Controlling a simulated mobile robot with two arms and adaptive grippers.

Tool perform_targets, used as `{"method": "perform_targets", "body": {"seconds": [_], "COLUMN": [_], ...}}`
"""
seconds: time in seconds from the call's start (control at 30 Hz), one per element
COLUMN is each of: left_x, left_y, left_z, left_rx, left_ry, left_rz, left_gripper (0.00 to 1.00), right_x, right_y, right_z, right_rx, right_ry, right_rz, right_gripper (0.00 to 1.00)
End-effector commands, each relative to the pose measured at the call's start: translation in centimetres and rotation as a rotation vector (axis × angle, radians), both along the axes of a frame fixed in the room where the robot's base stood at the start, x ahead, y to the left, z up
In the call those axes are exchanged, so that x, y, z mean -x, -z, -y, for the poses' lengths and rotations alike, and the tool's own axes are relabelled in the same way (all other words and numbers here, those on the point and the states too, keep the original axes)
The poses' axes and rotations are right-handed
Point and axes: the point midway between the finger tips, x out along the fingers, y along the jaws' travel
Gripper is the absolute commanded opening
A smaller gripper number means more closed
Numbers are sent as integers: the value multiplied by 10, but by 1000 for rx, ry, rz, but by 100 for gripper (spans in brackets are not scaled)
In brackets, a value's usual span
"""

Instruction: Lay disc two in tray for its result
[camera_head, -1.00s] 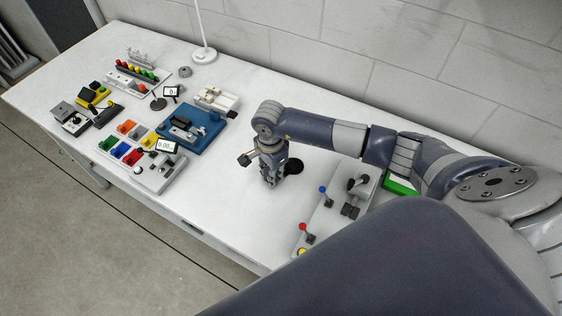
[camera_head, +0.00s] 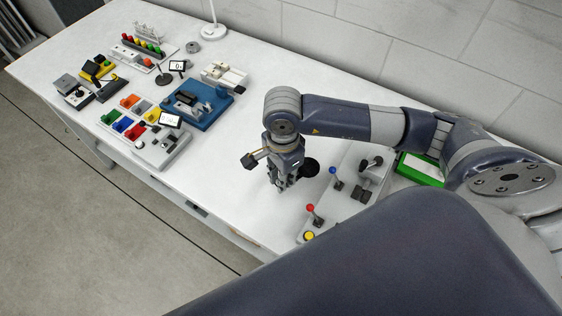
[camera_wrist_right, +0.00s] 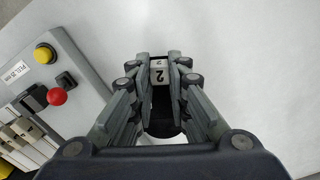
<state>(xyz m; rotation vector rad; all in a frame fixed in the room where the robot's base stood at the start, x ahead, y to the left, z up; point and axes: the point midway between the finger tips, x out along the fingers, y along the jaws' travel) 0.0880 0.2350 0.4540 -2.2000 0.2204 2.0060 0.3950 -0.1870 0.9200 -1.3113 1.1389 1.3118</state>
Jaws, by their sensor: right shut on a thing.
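My right gripper (camera_head: 284,186) is shut on disc two and holds it above the white table, left of the lever panel. In the right wrist view, a white tag with a "2" (camera_wrist_right: 159,74) shows between the fingertips (camera_wrist_right: 161,62), with a dark part below it. In the head view the black disc (camera_head: 309,167) sticks out behind and right of the fingers. My left gripper is out of view.
A blue fixture (camera_head: 213,105) and a display (camera_head: 171,120) lie left. Table between fixture and gripper is clear.

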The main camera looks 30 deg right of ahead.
Motion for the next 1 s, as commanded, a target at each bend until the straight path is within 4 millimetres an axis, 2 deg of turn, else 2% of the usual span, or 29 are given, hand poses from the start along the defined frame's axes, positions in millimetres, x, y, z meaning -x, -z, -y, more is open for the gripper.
{"method": "perform_targets", "body": {"seconds": [0.03,0.2,0.4,0.77,1.0], "left_x": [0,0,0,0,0], "left_y": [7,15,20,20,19], "left_z": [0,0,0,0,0], "left_rx": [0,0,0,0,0], "left_ry": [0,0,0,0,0], "left_rz": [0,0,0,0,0], "left_gripper": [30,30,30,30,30], "right_x": [9,34,51,56,47], "right_y": [2,-1,-4,-7,-23], "right_z": [-4,-14,-23,-25,-21], "right_rx": [0,1,1,1,4], "right_ry": [-4,-3,-1,-6,-127], "right_rz": [1,1,1,1,4], "right_gripper": [0,0,0,0,0]}}
